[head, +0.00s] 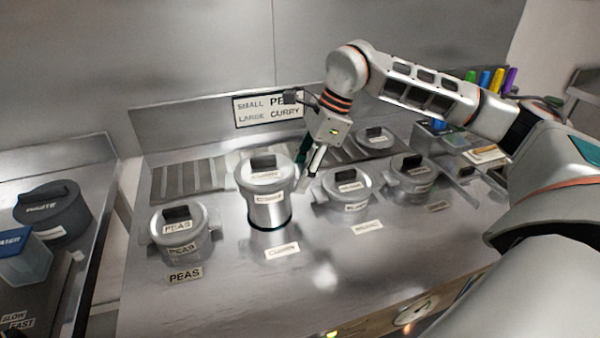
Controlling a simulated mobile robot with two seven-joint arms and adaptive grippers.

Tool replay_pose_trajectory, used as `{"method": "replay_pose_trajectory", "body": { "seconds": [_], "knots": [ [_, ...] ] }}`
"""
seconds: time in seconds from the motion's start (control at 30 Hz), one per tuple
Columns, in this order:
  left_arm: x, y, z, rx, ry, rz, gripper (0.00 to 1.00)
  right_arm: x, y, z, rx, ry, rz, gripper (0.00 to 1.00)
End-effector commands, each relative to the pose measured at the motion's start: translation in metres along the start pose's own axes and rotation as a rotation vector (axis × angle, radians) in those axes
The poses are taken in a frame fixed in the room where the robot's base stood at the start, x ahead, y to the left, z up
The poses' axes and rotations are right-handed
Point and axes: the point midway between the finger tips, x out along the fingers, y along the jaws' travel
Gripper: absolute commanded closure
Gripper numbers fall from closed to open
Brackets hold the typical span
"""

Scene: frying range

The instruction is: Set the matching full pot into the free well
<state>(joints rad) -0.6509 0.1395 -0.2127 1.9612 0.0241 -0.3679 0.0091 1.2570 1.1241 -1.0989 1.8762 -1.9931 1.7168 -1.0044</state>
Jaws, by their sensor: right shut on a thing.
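A tall steel pot (267,205) with a pale lid and dark knob stands upright at the middle left of the counter, higher than the pots beside it. Its labels are small and blurred, perhaps CURRY. Its lower end meets a dark ring in the counter; I cannot tell how deep it sits. The label in front of it (282,252) is also hard to read. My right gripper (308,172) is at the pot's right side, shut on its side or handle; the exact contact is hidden. My left gripper is out of view.
A lidded PEAS pot (182,238) sits left, and lidded pots (341,195) and (411,180) sit right. Another pot (375,140) stands behind. A wall sign (268,108) reads SMALL PEAS, LARGE CURRY, partly covered. A dark WASTE pot (55,210) stands far left. The front counter is clear.

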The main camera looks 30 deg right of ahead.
Motion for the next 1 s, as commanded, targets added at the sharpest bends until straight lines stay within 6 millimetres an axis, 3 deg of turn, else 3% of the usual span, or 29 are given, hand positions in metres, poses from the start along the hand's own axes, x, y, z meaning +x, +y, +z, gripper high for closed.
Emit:
{"method": "replay_pose_trajectory", "body": {
  "seconds": [0.5, 1.0],
  "knots": [
    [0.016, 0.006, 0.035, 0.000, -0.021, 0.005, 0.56, 0.032, -0.001, -0.013, -0.001, -0.003, -0.002, 0.97],
    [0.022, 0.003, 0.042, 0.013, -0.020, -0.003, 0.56, 0.062, -0.001, -0.025, -0.002, -0.003, -0.002, 0.97]
  ]
}}
